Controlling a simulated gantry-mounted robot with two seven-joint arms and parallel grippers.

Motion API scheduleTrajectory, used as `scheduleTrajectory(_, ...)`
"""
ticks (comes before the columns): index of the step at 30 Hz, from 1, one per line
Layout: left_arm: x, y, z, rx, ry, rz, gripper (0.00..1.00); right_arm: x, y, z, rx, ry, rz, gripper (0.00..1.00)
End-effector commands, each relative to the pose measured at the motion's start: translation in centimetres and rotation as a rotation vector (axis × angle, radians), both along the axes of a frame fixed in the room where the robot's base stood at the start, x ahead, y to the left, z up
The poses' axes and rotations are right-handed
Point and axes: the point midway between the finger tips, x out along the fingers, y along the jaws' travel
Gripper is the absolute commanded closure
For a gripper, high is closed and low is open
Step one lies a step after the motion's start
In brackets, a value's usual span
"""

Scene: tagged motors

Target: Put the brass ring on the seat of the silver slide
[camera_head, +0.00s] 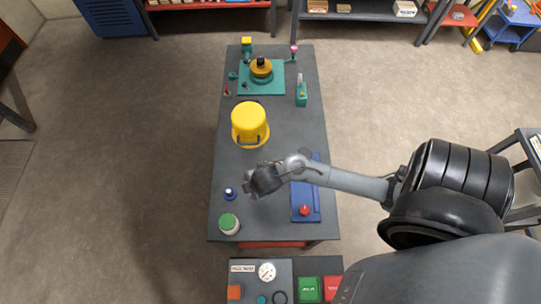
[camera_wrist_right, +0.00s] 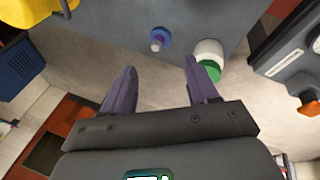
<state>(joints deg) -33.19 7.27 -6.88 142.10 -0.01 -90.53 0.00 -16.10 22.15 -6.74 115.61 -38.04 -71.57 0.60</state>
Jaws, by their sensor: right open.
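My right gripper (camera_head: 252,184) hangs over the middle left of the dark workbench; in the right wrist view its two fingers (camera_wrist_right: 160,66) are apart with nothing between them. A brass-yellow round part (camera_head: 261,71) sits around a dark knob on a teal plate (camera_head: 276,90) at the far end; I cannot tell if it is the brass ring. A blue plate (camera_head: 314,212) with a red knob (camera_head: 305,210) lies under my right forearm, which hides part of it. I cannot make out a silver slide. My left gripper is not in view.
A yellow bucket (camera_head: 248,120) stands mid-bench. A blue-based peg (camera_head: 230,193) and a white jar with a green lid (camera_head: 229,224) stand near the left edge, also below in the wrist view (camera_wrist_right: 207,50). A teal fixture (camera_head: 301,95) stands at right. A panel (camera_head: 245,280) lies in front.

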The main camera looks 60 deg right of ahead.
Motion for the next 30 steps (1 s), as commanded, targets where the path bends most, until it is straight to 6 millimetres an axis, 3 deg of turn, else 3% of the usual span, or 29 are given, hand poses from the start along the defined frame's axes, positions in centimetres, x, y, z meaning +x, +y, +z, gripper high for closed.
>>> scheduleTrajectory(1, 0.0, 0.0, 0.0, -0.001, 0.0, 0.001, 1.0, -1.3, 1.6, 1.7, 0.048, -0.016, -0.106, 0.41)
scheduleTrajectory(3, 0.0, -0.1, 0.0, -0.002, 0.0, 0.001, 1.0, -2.9, 2.5, 3.9, 0.105, -0.02, -0.259, 0.41)
scheduleTrajectory(10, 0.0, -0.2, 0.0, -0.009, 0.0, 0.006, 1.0, -7.6, 3.4, 9.1, 0.264, 0.027, -0.628, 0.41)
scheduleTrajectory(15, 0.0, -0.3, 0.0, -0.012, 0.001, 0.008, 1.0, -9.1, 3.4, 10.3, 0.31, 0.053, -0.726, 0.41)
scheduleTrajectory(24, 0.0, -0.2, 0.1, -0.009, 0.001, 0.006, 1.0, -9.1, 3.3, 10.5, 0.313, 0.054, -0.733, 0.41)
scheduleTrajectory(30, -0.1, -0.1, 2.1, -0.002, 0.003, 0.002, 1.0, -9.1, 3.3, 12.6, 0.313, 0.054, -0.732, 0.41)
